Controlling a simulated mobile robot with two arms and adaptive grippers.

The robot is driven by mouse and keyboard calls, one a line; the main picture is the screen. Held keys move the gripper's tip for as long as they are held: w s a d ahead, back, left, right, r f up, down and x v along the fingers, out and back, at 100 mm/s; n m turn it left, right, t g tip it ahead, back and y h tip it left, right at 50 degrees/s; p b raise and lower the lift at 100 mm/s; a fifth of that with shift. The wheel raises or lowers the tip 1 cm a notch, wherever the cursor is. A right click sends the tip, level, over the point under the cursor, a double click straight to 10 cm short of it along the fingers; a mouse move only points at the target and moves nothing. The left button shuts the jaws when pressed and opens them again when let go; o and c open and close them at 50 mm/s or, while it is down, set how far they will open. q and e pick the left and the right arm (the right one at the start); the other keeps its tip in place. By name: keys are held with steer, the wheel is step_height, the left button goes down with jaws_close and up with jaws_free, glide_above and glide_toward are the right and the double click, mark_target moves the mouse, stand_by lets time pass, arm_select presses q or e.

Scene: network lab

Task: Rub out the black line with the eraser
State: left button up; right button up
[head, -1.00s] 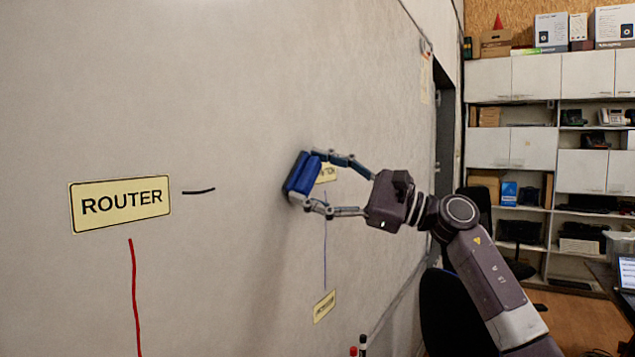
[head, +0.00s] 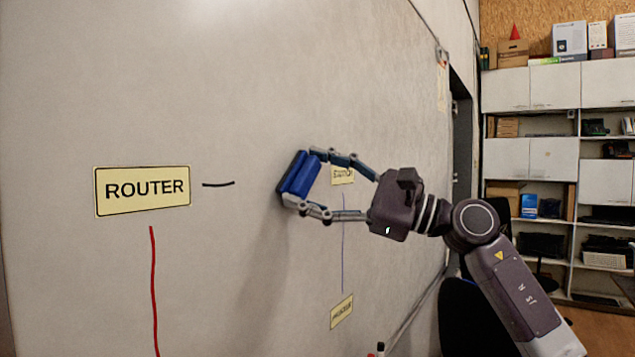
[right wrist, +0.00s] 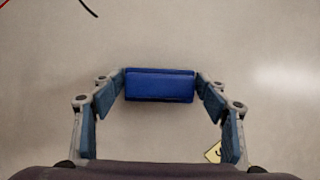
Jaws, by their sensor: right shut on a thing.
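The short black line (head: 218,184) is a small dark stroke on the whiteboard (head: 240,80), just right of the ROUTER label (head: 142,190). Part of the black line also shows at the top edge of the right wrist view (right wrist: 88,8). My right gripper (head: 303,176) is shut on the blue eraser (head: 297,178), which sits between its fingertips, also in the right wrist view (right wrist: 160,85). The eraser is to the right of the black line, with a clear gap between them. I cannot tell whether it touches the board. My left gripper is not in view.
A red line (head: 154,290) runs down below the ROUTER label. Behind my right gripper are a SWITCH label (head: 343,176), a thin blue line (head: 343,245) and a lower label (head: 341,311). Marker tops (head: 380,347) show at the bottom. A dark chair (head: 468,320) stands at the right.

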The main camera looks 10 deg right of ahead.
steer(key=shift+s+a+b, duration=0.35)
steer(key=shift+s+a, duration=0.7)
steer(key=shift+s+a+b, duration=0.35)
steer(key=shift+s+a, duration=2.4)
steer(key=shift+a, duration=0.05)
steer(key=shift+s+a+f, duration=0.1)
steer(key=shift+s+a, duration=0.4)
steer(key=shift+s, duration=0.05)
steer(key=shift+s+a+b, duration=0.5)
steer(key=shift+s+a, duration=0.25)
steer(key=shift+s+a+f+b, duration=0.1)
steer(key=shift+s+a+b, duration=0.75)
steer(key=shift+b, duration=0.1)
steer(key=shift+s+a+b, duration=0.3)
steer(key=shift+s+a, duration=0.05)
steer(key=shift+a, duration=0.05)
